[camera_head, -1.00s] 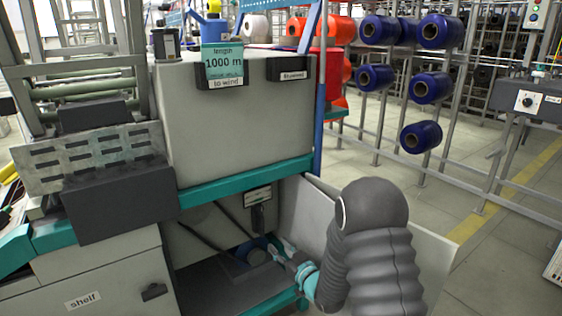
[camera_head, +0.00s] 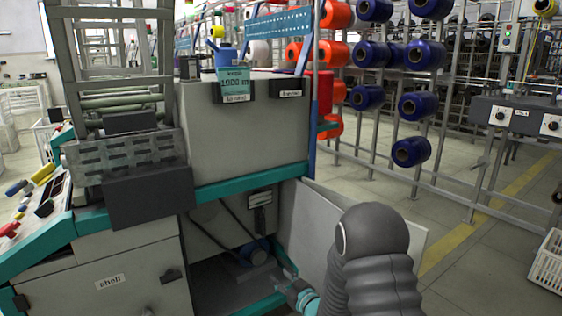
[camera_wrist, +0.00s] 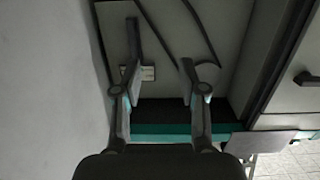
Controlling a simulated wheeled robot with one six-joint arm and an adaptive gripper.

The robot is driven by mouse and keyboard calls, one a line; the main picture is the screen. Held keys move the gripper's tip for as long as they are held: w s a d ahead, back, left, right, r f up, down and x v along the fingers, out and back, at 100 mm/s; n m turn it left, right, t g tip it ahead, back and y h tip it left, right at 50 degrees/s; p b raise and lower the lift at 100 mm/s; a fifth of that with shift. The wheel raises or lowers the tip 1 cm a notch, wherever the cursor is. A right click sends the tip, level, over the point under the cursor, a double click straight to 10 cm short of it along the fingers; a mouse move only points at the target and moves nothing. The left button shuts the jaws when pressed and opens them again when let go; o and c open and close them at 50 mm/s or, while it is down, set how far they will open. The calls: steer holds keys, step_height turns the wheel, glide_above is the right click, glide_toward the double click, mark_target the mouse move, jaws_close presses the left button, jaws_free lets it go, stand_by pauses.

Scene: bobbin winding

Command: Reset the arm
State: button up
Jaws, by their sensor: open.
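My gripper (camera_head: 285,277) is at the front right edge of the winding machine's open lower bay, with my dark grey arm reaching in from the lower right. In the wrist view my gripper (camera_wrist: 162,88) has its two fingers spread apart with nothing between them. Beyond the fingers are the bay's back wall, a dark lever (camera_wrist: 133,45), a small pale label and dark cables. In the head view a blue round part with a motor-like body (camera_head: 253,253) sits inside the bay, apart from my gripper.
An open pale panel (camera_head: 318,225) stands just right of the bay, close to my arm. A drawer marked shelf (camera_head: 110,282) is at the lower left. A rack with blue bobbins (camera_head: 411,152) stands behind. Floor at the right is clear up to a white crate (camera_head: 548,262).

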steer(key=s+d+f+m+g+h, duration=0.2)
steer(key=s+d+f+g+h, duration=0.5)
steer(key=f, duration=0.3)
steer(key=s+d+r+m+g+h+p, duration=0.1)
steer(key=s+d+r+g, duration=0.1)
steer(key=s+d+r, duration=0.35)
steer(key=s+d+r+m+g+h+p, duration=0.2)
steer(key=s+r, duration=0.6)
steer(key=s, duration=0.1)
steer(key=s+r+m+t+p, duration=0.1)
steer(key=s+r+p, duration=0.1)
steer(key=s+r, duration=0.7)
steer(key=s+r+t+y+p, duration=0.1)
steer(key=s+r, duration=0.7)
steer(key=r, duration=0.8)
steer(key=shift+s+d+r+m+t+p, duration=0.15)
steer(key=shift+s+d+m+t+p, duration=0.25)
steer(key=shift+p, duration=0.35)
steer(key=shift+d, duration=0.2)
